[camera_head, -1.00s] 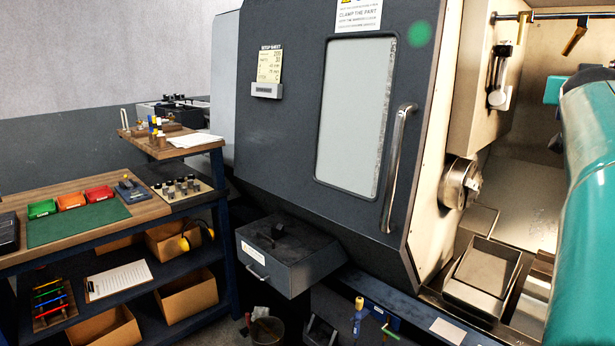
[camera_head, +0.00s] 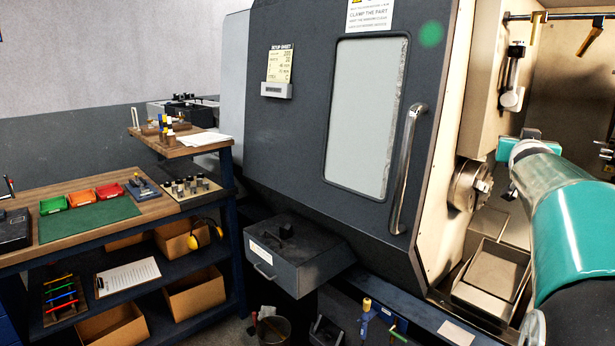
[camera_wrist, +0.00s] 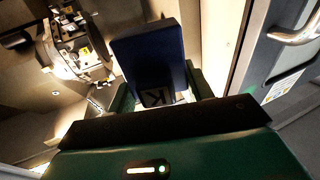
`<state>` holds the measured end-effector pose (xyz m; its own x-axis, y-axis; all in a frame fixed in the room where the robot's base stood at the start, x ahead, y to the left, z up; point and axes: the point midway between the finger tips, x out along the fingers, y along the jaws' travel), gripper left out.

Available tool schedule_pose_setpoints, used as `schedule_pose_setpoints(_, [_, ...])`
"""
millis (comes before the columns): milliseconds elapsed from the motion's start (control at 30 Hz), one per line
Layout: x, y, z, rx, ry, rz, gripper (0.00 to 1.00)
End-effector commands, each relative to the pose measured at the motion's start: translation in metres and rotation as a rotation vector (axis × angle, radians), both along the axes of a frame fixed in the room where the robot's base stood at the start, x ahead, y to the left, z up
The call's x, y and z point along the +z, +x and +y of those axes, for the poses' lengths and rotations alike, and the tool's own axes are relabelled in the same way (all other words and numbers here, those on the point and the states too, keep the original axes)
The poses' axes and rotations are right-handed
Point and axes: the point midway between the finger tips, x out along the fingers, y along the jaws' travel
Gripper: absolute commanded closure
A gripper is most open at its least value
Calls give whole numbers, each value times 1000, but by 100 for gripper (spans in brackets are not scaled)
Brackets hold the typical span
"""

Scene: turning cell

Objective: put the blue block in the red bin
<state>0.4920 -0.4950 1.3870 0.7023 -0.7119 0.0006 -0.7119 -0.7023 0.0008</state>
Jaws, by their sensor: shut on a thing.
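In the wrist view my gripper (camera_wrist: 160,92) is shut on a dark blue block (camera_wrist: 150,55). The block stands out beyond the green fingers, and a dark letter mark shows at its near end. In the head view my teal arm reaches from the right into the open machine, and the block cannot be made out there. The red bin (camera_head: 110,190) sits on the wooden bench at the left, at the right end of a row of small bins. My gripper is far to the right of it.
An orange-red bin (camera_head: 81,198) and a green bin (camera_head: 53,205) stand beside the red bin, behind a green mat (camera_head: 90,220). The machine's dark door (camera_head: 295,130) lies between my arm and the bench (camera_head: 160,204). A chuck (camera_head: 468,186) is near my arm's end.

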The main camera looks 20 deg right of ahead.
Motion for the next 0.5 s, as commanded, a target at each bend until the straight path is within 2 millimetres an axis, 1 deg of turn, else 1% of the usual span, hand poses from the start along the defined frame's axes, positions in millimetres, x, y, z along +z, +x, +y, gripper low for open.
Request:
schedule_pose_setpoints(33, [-11, 9, 2, 14, 3, 3, 77])
schedule_pose_setpoints(167, [-38, 32, 8, 52, 4, 3, 77])
schedule_pose_setpoints(267, [-66, 52, 16, 88, 6, 3, 77])
schedule_pose_setpoints(300, [-78, 61, 19, 104, 6, 3, 77])
schedule_pose_setpoints(367, [-95, 73, 25, 126, 6, 3, 77])
schedule_pose_setpoints(500, [-136, 100, 43, 181, 4, 3, 77])
